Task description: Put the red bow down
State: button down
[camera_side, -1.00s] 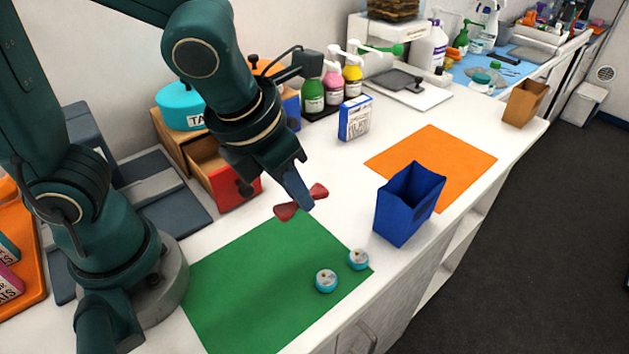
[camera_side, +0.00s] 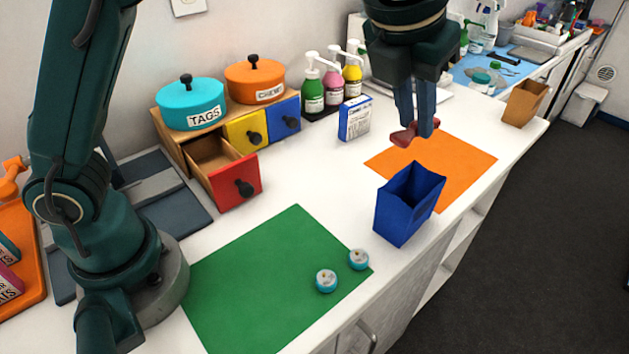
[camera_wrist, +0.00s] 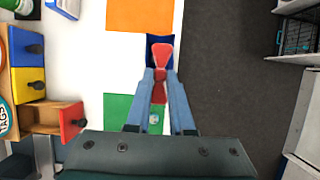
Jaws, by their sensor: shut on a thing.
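The red bow (camera_side: 404,137) is held between the fingers of my gripper (camera_side: 419,133), up in the air. In the side view it shows in front of the orange mat (camera_side: 455,165). In the wrist view the bow (camera_wrist: 162,57) sticks out between the fingertips of my gripper (camera_wrist: 160,80), with the blue bin (camera_wrist: 152,44) behind it. My fingers hide the middle of the bow. The bow's exact height above the counter is hard to tell.
The blue open bin (camera_side: 405,215) stands beside the orange mat. A green mat (camera_side: 255,285) holds two small round tins (camera_side: 326,281). The red drawer (camera_side: 235,182) is open. A blue and white box (camera_side: 355,119) stands near several pump bottles. A brown bin (camera_side: 524,103) stands at the far right.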

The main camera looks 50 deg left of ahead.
notch_tip(320, 180, down, 9)
jog(key=shift+w, duration=0.15)
dwell(0.4)
jog(key=shift+f, duration=0.1)
jog(key=shift+f, duration=0.35)
jog(key=c, duration=0.8)
grip_release()
